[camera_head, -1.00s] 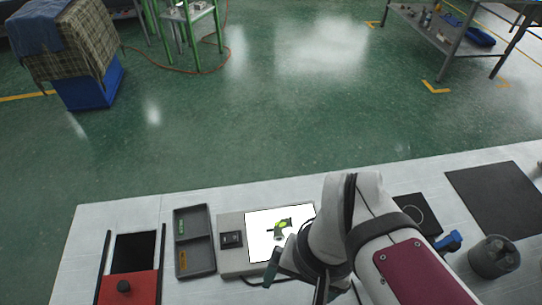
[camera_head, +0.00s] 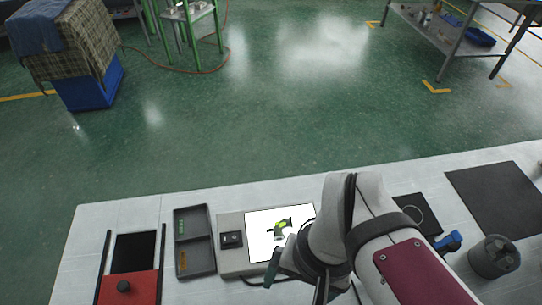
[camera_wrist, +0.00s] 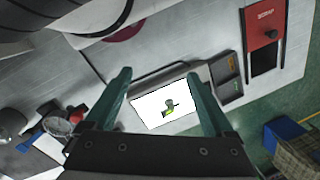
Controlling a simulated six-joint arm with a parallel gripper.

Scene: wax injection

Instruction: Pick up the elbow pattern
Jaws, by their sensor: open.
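The elbow pattern (camera_head: 282,229), small and yellow-green with darker parts, lies on the bright white panel (camera_head: 255,249) of a light box. It also shows in the wrist view (camera_wrist: 169,107) between my fingers, on the white panel (camera_wrist: 147,117). My gripper (camera_wrist: 159,76) is open and empty, with one green finger on each side of the panel in the wrist view. In the head view, a dark finger shows near the panel's lower edge, and my arm covers the panel's right side. The height of the fingers above the panel is hard to tell.
A grey two-compartment tray (camera_head: 194,210) stands left of the light box, with a red-and-black fixture (camera_head: 130,288) beyond it. To the right are a dark plate (camera_head: 418,199), a blue-handled tool (camera_head: 448,241), a grey cylindrical pot (camera_head: 494,257) and a dark mat (camera_head: 498,200).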

